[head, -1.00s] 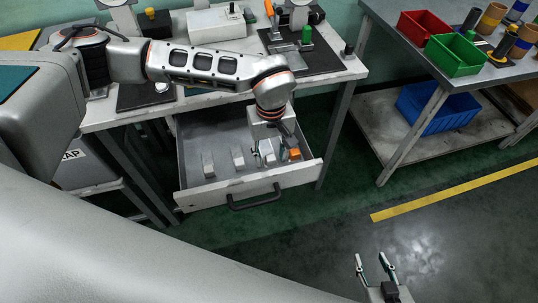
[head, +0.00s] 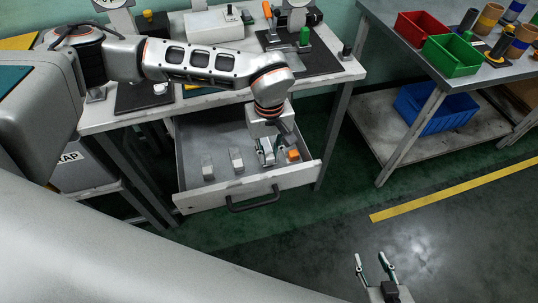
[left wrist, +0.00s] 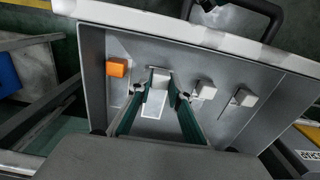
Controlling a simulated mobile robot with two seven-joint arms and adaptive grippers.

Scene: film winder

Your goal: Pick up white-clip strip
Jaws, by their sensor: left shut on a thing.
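Several clip strips lie in the open drawer (head: 215,183). My left gripper (head: 268,156) reaches down into it, and its fingers are shut on a white-clip strip. In the left wrist view, the held strip's white clip (left wrist: 158,80) and pale film end (left wrist: 151,112) show between the two green-edged fingers (left wrist: 159,92). An orange-clip strip (head: 293,155) is on the other side, close to the gripper. My right gripper (head: 376,270) is open and empty over the floor.
The drawer's front panel and black handle (head: 252,199) stick out below the workbench (head: 343,70). A second bench at right holds a red bin (head: 424,26) and a green bin (head: 455,54). A blue bin (head: 436,107) is on its lower shelf. The floor between is clear.

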